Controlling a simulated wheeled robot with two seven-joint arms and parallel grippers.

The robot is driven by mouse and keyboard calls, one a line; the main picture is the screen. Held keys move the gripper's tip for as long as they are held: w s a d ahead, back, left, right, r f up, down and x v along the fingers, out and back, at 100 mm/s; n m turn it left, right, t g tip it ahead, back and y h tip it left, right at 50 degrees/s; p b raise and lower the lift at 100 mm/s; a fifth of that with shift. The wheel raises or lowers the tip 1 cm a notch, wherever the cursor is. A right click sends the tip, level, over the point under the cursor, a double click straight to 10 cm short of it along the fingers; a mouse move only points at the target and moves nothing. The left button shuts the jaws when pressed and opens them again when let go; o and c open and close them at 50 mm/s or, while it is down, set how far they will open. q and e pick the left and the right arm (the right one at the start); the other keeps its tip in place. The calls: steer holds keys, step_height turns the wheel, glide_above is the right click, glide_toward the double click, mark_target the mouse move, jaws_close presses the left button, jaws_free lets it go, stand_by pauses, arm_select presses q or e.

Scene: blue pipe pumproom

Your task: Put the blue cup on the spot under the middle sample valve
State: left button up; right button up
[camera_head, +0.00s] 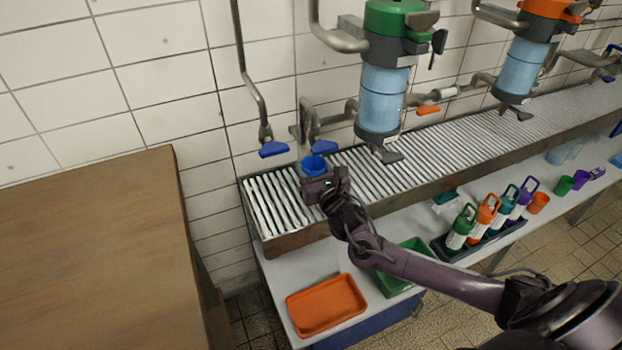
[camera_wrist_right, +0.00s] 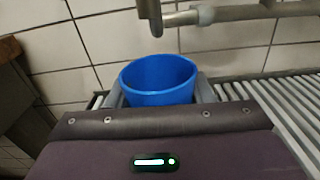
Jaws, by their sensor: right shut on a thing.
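The blue cup (camera_head: 314,165) is upright at the left part of the slatted drain rack (camera_head: 275,200), close to the wall. My right gripper (camera_head: 321,181) is shut on the cup, with a finger on each side; the wrist view shows the cup (camera_wrist_right: 158,82) between them. I cannot tell whether its base touches the slats. A pipe end (camera_wrist_right: 150,15) hangs above and behind the cup in the wrist view. Blue valve levers (camera_head: 273,149) and (camera_head: 323,147) are on the wall pipes just left of and above the cup. Which valve is the middle one is unclear. My left gripper is not in view.
Two blue cylinders, one green-topped (camera_head: 383,100) and one orange-topped (camera_head: 522,68), hang above the rack. An orange tray (camera_head: 326,305), a green tray (camera_head: 400,290) and several handled bottles (camera_head: 487,222) stand on the lower bench. A wooden box (camera_head: 90,240) is at left. Slats right of the cup are clear.

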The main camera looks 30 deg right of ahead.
step_height(320, 180, down, 4)
steer(key=shift+r, duration=0.1)
steer(key=shift+w+f, duration=0.15)
steer(key=shift+f, duration=0.1)
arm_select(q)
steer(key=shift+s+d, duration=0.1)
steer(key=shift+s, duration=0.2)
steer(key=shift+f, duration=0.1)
arm_select(e)
steer(key=shift+f, duration=0.1)
